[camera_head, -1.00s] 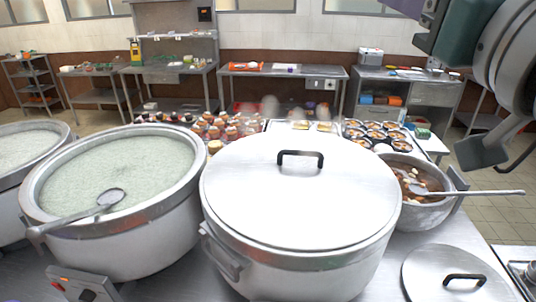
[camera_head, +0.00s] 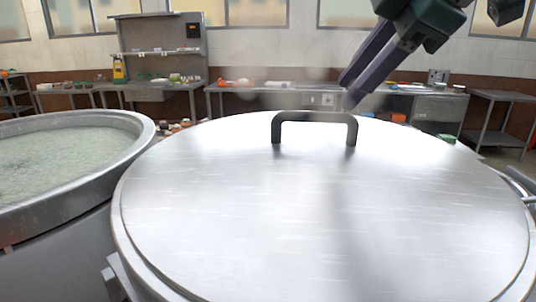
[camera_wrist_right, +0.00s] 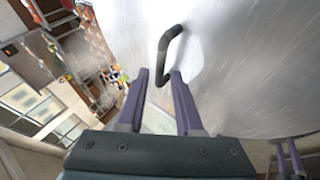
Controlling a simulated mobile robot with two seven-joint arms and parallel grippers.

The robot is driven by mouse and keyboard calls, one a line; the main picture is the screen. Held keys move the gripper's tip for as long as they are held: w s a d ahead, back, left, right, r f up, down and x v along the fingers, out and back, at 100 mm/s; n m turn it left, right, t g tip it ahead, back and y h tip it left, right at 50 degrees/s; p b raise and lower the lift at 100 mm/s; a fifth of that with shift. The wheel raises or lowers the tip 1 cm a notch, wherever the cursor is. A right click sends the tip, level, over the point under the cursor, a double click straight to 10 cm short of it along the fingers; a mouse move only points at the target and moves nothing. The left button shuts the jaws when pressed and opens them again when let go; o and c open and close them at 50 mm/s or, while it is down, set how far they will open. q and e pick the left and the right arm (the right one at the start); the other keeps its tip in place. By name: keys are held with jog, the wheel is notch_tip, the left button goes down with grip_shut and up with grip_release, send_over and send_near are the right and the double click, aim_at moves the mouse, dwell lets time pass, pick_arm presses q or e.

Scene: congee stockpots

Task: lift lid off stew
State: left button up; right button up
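The large round metal lid (camera_head: 300,210) lies flat on the pot in front of me and hides what is inside. Its dark bar handle (camera_head: 315,118) stands up near the far side. My right gripper (camera_head: 348,92) is open, its purple fingers pointing down just beyond the handle's right end. In the right wrist view the lid (camera_wrist_right: 240,60) fills the right side, and the handle (camera_wrist_right: 166,52) reaches down between the open fingertips (camera_wrist_right: 160,76); contact cannot be told. Small purple fingers at the lower right look like my left gripper (camera_wrist_right: 289,155), apart and empty.
An open pot of pale congee (camera_head: 60,160) stands close on the left. A metal shelf unit (camera_head: 160,60) and a worktable (camera_head: 290,90) line the back wall. The space above the lid is clear apart from my right arm.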

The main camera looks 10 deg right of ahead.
aim_at(321, 113)
jog(key=shift+x, duration=1.05)
jog(key=p+x, duration=0.1)
jog(key=x, duration=0.1)
jog(key=a+p+x, duration=0.1)
jog(key=x, duration=0.2)
jog(key=shift+w+f, duration=0.2)
jog(key=shift+f, duration=0.05)
jog(key=shift+c, duration=0.2)
grip_shut()
